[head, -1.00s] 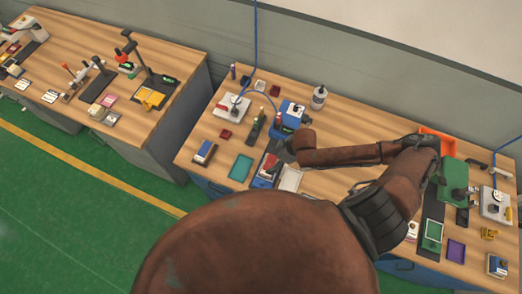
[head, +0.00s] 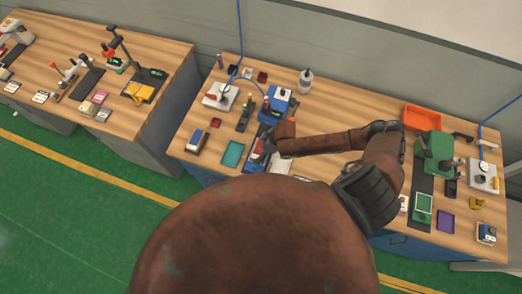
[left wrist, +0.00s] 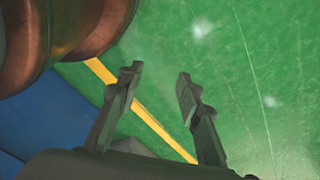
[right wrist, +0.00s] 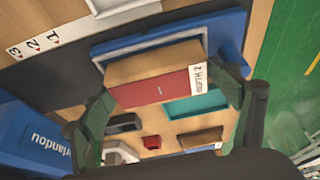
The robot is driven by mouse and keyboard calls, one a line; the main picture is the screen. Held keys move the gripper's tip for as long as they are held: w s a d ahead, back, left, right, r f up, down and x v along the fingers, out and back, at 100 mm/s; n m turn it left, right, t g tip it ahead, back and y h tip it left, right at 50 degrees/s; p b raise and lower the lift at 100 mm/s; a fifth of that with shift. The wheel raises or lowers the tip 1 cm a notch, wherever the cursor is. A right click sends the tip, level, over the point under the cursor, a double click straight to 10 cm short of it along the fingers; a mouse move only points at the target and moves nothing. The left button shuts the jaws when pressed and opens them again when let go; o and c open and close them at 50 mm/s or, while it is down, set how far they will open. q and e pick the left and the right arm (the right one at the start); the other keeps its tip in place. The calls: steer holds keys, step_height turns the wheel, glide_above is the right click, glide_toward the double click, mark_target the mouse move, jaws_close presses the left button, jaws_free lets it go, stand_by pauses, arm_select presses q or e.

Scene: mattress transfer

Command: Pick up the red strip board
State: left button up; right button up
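The red strip board (right wrist: 155,88), a block with a red face, a wood-coloured side and a white end label, lies in a blue fixture (right wrist: 232,28) in the right wrist view. In the head view a red part (head: 258,149) shows there beside my right gripper (head: 270,146), largely hidden. My right gripper (right wrist: 165,90) is open, its fingers on either side of the board; whether they touch it is unclear. My left gripper (left wrist: 158,85) is open and empty above the green floor, and is not in the head view.
An orange bin (head: 422,117) and a green machine (head: 436,150) stand right. Green floor lies before the table.

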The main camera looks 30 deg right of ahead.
steer(key=shift+w+f, duration=0.15)
steer(key=shift+w, duration=0.25)
steer(key=c, duration=0.3)
steer(key=shift+c, duration=1)
steer(key=shift+s, duration=0.2)
steer(key=shift+c, duration=1.1)
arm_select(q)
steer(key=s, duration=0.3)
steer(key=shift+s+f+g, duration=0.15)
steer(key=shift+s+g, duration=0.15)
